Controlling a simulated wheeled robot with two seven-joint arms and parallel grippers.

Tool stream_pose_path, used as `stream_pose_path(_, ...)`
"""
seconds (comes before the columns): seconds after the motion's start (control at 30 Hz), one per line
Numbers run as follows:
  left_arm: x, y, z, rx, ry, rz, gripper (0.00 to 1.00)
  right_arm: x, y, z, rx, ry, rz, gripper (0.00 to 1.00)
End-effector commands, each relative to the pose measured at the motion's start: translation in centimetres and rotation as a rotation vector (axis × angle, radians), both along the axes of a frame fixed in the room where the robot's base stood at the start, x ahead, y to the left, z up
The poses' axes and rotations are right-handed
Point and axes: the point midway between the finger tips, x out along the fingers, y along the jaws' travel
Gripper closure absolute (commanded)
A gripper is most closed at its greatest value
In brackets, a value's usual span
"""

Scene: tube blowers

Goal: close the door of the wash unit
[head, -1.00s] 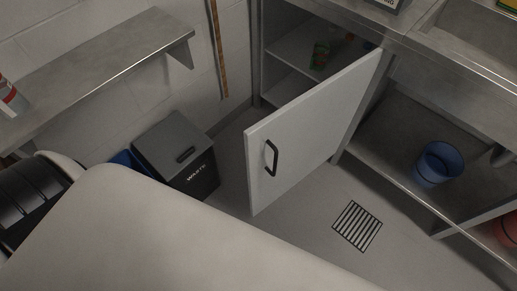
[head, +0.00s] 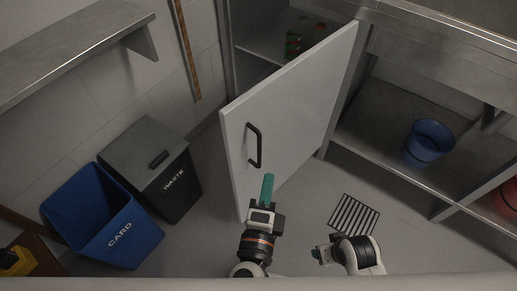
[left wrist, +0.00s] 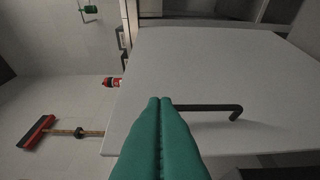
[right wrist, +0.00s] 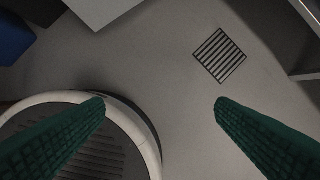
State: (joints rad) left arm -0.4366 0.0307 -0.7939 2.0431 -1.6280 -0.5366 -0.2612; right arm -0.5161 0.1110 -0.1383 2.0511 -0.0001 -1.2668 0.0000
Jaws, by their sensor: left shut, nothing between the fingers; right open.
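The white cabinet door (head: 293,110) of the wash unit stands wide open, with a black bar handle (head: 255,145) near its free edge. My left gripper (head: 267,186) is shut and empty, its green fingers in front of the door's lower part, below the handle. In the left wrist view the door (left wrist: 215,75) fills the middle and the handle (left wrist: 215,107) lies just beyond the fingertips (left wrist: 160,100); I cannot tell whether they touch. My right gripper (head: 322,254) is low over the floor, right of the left one. In the right wrist view its fingers (right wrist: 158,103) are open with nothing between them.
A waste bin (head: 150,165) and a blue card bin (head: 103,218) stand left of the door. Inside the cabinet are small items (head: 293,44). A blue bucket (head: 428,142) sits on the lower shelf at right. The floor around the drain grate (head: 353,216) is clear.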

Motion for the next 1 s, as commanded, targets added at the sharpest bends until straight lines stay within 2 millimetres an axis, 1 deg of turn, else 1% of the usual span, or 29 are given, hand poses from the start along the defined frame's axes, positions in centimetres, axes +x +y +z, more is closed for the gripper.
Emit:
stream_pose_path(0.03, 1.3, -0.2, 0.4, -0.004, -0.002, 0.003, 1.0, -0.1, 0.0, -0.6, -0.001, 0.007, 0.001, 0.21)
stream_pose_path(0.1, 2.8, -0.5, 0.3, -0.001, -0.002, 0.002, 1.0, -0.1, 0.0, -1.6, -0.001, 0.012, 0.002, 0.21)
stream_pose_path(0.27, 6.0, -1.2, 0.3, -0.002, -0.002, 0.001, 1.0, -0.4, 0.0, -3.7, -0.001, 0.022, 0.003, 0.21)
stream_pose_path(0.4, 7.7, 0.2, 0.1, 0.0, 0.0, 0.0, 1.0, -0.9, 0.0, -5.5, -0.002, 0.031, 0.005, 0.21)
stream_pose_path(0.5, 8.5, 0.7, 0.0, 0.0, 0.001, 0.0, 1.0, -1.1, 0.0, -6.4, -0.002, 0.035, 0.006, 0.21)
stream_pose_path(0.63, 9.0, 1.1, -0.1, -0.001, 0.002, -0.001, 1.0, -1.3, -0.1, -6.9, -0.002, 0.037, 0.006, 0.21)
stream_pose_path(1.0, 9.1, 1.2, -0.1, -0.001, 0.002, -0.001, 1.0, -1.3, -0.1, -7.1, -0.002, 0.036, 0.007, 0.21)
